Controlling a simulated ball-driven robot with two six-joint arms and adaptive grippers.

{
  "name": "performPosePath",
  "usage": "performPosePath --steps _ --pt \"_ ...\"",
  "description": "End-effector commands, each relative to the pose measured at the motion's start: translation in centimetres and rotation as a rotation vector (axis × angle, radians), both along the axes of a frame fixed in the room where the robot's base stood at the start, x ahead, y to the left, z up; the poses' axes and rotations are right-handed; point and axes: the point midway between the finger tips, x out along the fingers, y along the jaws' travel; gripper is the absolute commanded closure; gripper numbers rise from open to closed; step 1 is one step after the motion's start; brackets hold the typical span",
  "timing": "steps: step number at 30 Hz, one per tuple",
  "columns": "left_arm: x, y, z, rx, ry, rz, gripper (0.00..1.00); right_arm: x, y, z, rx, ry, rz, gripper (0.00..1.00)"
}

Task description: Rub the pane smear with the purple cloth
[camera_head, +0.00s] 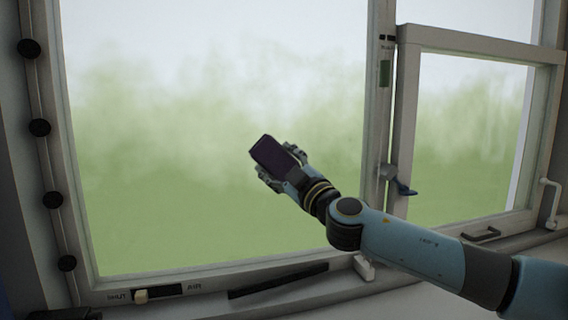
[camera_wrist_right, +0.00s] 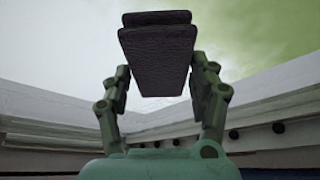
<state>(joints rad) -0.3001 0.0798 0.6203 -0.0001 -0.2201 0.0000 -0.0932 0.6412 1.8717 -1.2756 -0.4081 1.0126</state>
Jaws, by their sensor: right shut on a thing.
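The purple cloth (camera_head: 271,155) is a dark folded pad held in my right gripper (camera_head: 280,165), in front of the large window pane (camera_head: 150,190). In the right wrist view the cloth (camera_wrist_right: 158,60) sits between the two fingers of the right gripper (camera_wrist_right: 160,88), which is shut on it. I cannot tell whether the cloth touches the glass. No distinct smear stands out on the pane; the view through it is hazy green and white. The gripper and cloth hide a small part of the glass. My left gripper is not in view.
A smaller window sash (camera_head: 470,130) stands at the right, with a blue-tipped handle (camera_head: 403,187) by its frame. A cord with several black knobs (camera_head: 39,128) runs down the left side. The sill has a slider (camera_head: 142,296) and a dark slot (camera_head: 278,281).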

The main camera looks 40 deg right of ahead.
Motion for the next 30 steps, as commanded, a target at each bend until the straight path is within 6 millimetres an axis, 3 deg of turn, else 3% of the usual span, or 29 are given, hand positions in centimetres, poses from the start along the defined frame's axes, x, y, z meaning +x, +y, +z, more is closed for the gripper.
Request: performPosePath --steps 5,19,30 --pt "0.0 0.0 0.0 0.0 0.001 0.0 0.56 -0.4 0.2 0.0 -0.001 0.0 0.001 0.66" --pt "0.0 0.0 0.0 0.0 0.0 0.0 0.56 -4.7 2.6 0.0 -0.001 0.0 0.001 0.66" --pt "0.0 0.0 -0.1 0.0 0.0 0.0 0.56 -5.3 2.9 0.0 -0.001 0.0 0.0 0.66"
